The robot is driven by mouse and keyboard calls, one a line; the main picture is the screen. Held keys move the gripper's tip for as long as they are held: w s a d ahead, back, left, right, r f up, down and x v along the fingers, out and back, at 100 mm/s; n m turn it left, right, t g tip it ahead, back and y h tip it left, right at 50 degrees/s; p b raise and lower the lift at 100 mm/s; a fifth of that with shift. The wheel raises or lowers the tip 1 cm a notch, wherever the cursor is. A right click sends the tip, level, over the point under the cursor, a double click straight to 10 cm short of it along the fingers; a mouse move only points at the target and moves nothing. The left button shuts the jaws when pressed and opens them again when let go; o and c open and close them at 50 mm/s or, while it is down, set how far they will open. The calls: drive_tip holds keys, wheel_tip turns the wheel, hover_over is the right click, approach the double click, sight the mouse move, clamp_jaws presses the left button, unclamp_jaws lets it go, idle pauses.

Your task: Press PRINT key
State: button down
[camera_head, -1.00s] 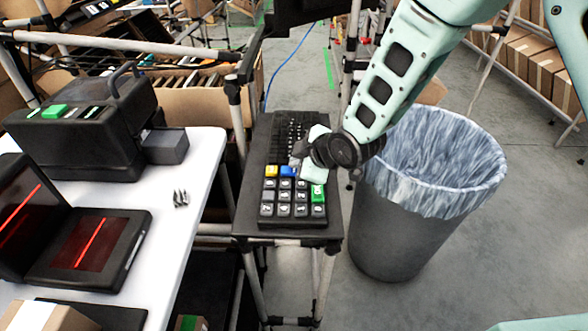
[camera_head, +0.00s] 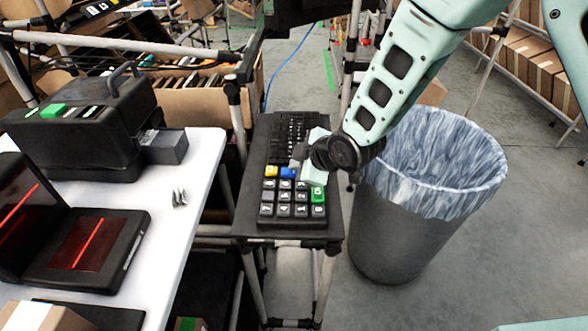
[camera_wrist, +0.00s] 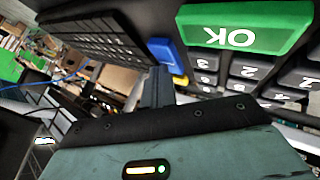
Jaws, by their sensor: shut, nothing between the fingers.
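A black keypad (camera_head: 291,216) lies on a small dark stand, with a yellow key (camera_head: 270,171), a blue key (camera_head: 288,173), a green key (camera_head: 318,195) and several dark numbered keys. No PRINT lettering is readable on any key. In the wrist view the green key (camera_wrist: 245,28) reads OK, and the blue key (camera_wrist: 166,52) and yellow key (camera_wrist: 180,80) are partly hidden. My gripper (camera_wrist: 158,74) is shut and empty, its tips close to the blue key; I cannot tell whether they touch. In the head view my gripper (camera_head: 297,158) is over the keypad's upper right part.
A black keyboard-like block (camera_head: 291,130) adjoins the keypad's far side. A lined bin (camera_head: 400,235) stands close on the right. A white table (camera_head: 190,215) on the left holds a black printer-like device (camera_head: 85,140) with a green button and a scanner (camera_head: 88,250).

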drive_tip(key=shift+r+p, duration=0.4)
drive_tip(key=shift+r, duration=0.4)
drive_tip(key=shift+r+p, duration=1.6)
drive_tip(key=shift+r, duration=0.85)
drive_tip(key=s+d+r+m+g+h, duration=0.1)
drive_tip(key=s+d+r+m+g, duration=0.1)
drive_tip(key=s, duration=0.8)
drive_tip(key=s+d+r+m+g+h, duration=0.2)
drive_tip(key=s+d+r+m, duration=0.2)
drive_tip(key=s, duration=0.6)
drive_tip(key=s+d+r+m+g+h, duration=0.2)
drive_tip(key=s+d+r+m+g, duration=0.1)
drive_tip(key=s+d, duration=0.4)
drive_tip(key=s+r, duration=0.1)
drive_tip(key=s, duration=0.2)
